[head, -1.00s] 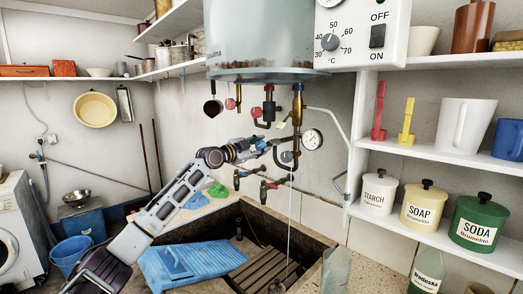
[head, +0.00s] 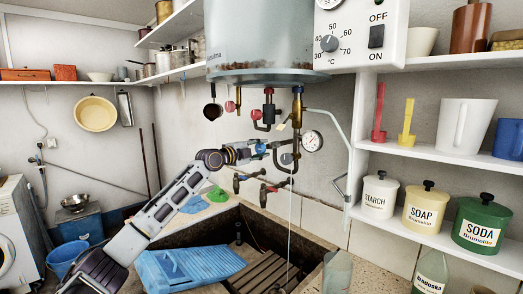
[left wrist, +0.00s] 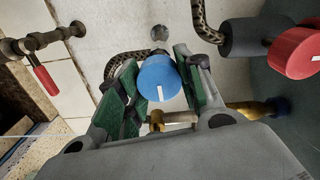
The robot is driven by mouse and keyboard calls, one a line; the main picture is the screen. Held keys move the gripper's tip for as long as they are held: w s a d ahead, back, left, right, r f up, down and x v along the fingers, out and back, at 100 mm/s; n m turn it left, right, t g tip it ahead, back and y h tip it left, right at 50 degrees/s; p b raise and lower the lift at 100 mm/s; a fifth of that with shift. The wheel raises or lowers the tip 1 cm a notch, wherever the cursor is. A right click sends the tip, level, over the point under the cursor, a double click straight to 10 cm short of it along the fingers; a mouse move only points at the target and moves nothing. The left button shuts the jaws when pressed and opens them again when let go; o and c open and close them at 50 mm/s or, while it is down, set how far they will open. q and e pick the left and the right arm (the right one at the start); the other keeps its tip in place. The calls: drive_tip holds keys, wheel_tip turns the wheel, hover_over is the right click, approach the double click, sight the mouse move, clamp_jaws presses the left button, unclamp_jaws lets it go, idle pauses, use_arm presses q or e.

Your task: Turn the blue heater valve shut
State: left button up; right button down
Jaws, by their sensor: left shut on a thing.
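The blue valve knob (left wrist: 158,78), round with a white mark on its face, sits between the green-padded fingers of my left gripper (left wrist: 160,84) in the left wrist view. The fingers are shut on its sides. The mark lies near the knob's lower edge in that view. In the head view my left gripper (head: 266,148) is at the pipes below the heater (head: 265,45), and the knob is mostly hidden there. My right gripper is not in view.
Red knobs (head: 268,113) sit on the pipes just above; one shows close by in the left wrist view (left wrist: 297,52). A pressure gauge (head: 312,142) is right of the gripper. Taps (head: 250,180) and the stone trough (head: 215,233) with a blue washboard-like piece (head: 188,264) lie below.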

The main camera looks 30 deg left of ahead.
use_arm(q)
drive_tip(key=o, duration=1)
drive_tip(key=shift+d+r, duration=0.1)
drive_tip(key=shift+s, duration=0.15)
drive_tip(key=v, duration=1.1)
drive_tip(key=shift+s, duration=0.3)
idle(0.9)
